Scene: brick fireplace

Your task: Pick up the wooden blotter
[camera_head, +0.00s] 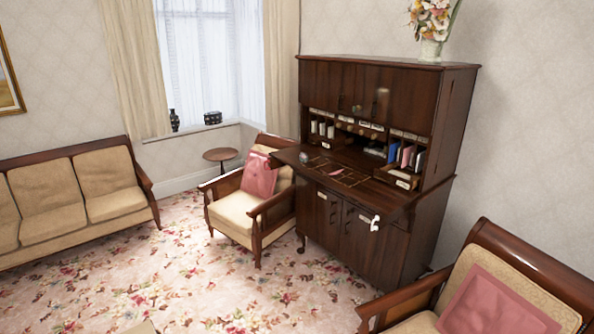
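A dark wooden writing cabinet (385,246) stands against the wall with its writing surface (358,194) folded out. A small dark rounded object (305,157) with a greyish sheen sits near the left end of that surface; it may be the wooden blotter, but it is too small to tell. A flat reddish-brown item (337,173), perhaps a desk pad or papers, lies in the middle of the surface. Neither of my grippers shows in the head view.
An armchair (238,211) with a pink cushion stands close to the cabinet's left front; another armchair (490,262) is at the lower right. A sofa (65,203) lines the left. Floral carpet (200,285) is open in front. A small white object (375,223) shows near the cabinet's front edge.

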